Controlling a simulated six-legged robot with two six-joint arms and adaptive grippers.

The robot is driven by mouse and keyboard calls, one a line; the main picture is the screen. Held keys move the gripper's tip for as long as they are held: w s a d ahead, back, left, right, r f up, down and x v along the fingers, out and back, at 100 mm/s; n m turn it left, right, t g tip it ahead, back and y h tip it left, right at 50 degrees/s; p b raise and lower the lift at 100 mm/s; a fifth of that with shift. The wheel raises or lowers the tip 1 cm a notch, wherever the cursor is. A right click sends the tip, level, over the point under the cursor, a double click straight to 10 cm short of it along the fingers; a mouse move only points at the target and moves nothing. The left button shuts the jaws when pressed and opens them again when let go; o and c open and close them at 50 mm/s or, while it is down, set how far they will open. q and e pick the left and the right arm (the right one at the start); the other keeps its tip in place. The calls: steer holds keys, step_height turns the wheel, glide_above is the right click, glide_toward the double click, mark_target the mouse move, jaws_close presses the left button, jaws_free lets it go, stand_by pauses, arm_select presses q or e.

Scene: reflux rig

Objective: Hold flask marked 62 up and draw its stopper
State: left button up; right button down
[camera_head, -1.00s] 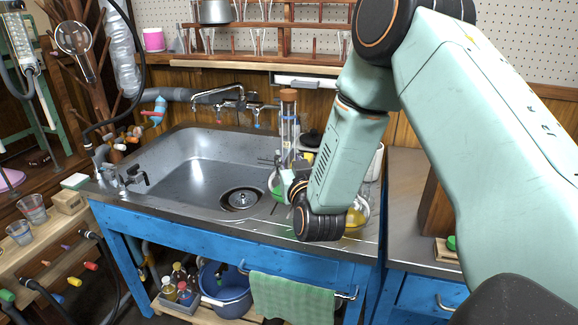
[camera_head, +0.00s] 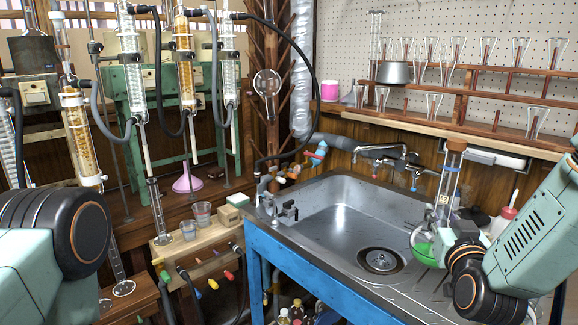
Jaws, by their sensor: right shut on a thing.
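A long-necked glass flask (camera_head: 449,183) with a brown stopper (camera_head: 456,145) in its top and green liquid (camera_head: 425,254) in its bulb is upright at the sink's right side. I cannot read a number on it. My right gripper (camera_head: 446,238) is shut on the flask, low on its neck; my own wrist hides most of the fingers. I cannot tell whether the flask's base touches the counter. Part of my left arm shows at the lower left, but its gripper is out of view.
A steel sink (camera_head: 335,215) on a blue frame lies left of the flask, with a tap (camera_head: 385,152) behind it. Shelves (camera_head: 480,108) of glassware hang above. Condensers (camera_head: 184,60) stand at the left. A wooden block (camera_head: 200,235) holds small glasses. A squeeze bottle (camera_head: 503,221) stands right of the flask.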

mark_target(421, 241)
steer(key=a+n+y, duration=0.1)
steer(key=a, duration=0.1)
steer(key=s+a+n+y, duration=0.1)
steer(key=a+y, duration=0.1)
steer(key=shift+s+a+f, duration=0.15)
steer(key=shift+s+f, duration=0.05)
steer(key=s+a+f+n+g+y, duration=0.1)
steer(key=s+a+f+n+y, duration=0.2)
steer(key=s+a+f+y, duration=0.2)
steer(key=s+a+f+n+y, duration=0.3)
steer(key=s+a+f, duration=0.3)
steer(key=s, duration=0.4)
steer(key=shift+s+f+g+y, duration=0.2)
steer(key=shift+f+g+y, duration=0.15)
steer(key=shift+y, duration=0.55)
steer(key=w+a+f+n+g+y, duration=0.2)
steer(key=a+n+g+y, duration=0.6)
steer(key=a, duration=0.5)
steer(key=shift+g, duration=0.75)
